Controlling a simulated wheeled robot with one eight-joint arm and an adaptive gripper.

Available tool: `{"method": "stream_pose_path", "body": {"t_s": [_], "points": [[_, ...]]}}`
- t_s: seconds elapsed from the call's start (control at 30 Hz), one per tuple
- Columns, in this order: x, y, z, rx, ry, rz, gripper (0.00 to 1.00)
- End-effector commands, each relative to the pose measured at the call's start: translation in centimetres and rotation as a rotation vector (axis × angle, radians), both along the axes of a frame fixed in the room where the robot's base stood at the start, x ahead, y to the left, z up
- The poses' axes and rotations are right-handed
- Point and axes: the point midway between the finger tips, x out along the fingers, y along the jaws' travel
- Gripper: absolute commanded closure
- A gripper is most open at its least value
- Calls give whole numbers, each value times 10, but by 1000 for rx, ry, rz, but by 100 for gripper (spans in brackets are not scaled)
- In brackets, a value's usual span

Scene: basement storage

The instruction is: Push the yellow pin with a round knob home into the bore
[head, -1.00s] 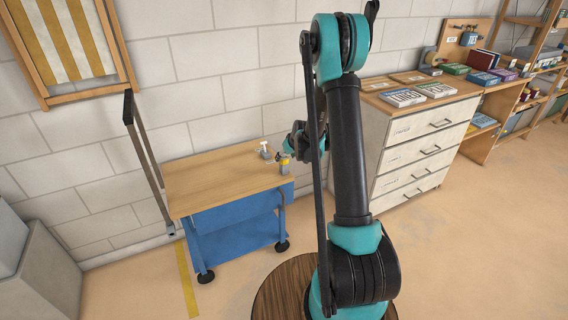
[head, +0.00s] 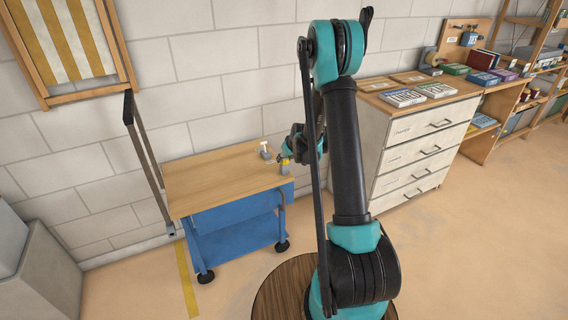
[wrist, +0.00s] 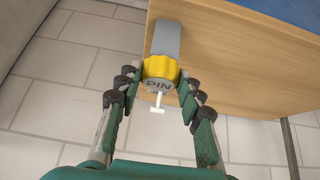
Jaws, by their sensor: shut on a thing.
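The yellow pin's round knob (wrist: 160,68) is between the two fingers of my gripper (wrist: 158,76) in the wrist view, and the fingers are shut on it. A grey block (wrist: 166,40) shows right against the knob; the shaft and the bore are hidden, so I cannot tell how deep the pin sits. The lettering "PIN" shows just below the knob. In the head view the knob (head: 281,160) is a small yellow patch beside my gripper (head: 285,156), above the grey block (head: 285,167) at the table's right end.
A white T-shaped handle (head: 264,146) stands close by on a small grey base; it also shows in the wrist view (wrist: 157,104). The wooden tabletop (head: 215,180) is otherwise clear. A white wall is behind it, and a drawer cabinet (head: 420,150) stands to the right.

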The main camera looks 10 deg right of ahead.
Motion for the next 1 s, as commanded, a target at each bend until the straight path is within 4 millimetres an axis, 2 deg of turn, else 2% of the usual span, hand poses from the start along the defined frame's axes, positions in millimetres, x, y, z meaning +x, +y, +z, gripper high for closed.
{"method": "stream_pose_path", "body": {"t_s": [0.07, 1.0], "points": [[0, 0, 0, 0, 0, 0, 100], [0, 0, 11, 0, 0, 0, 100]]}}
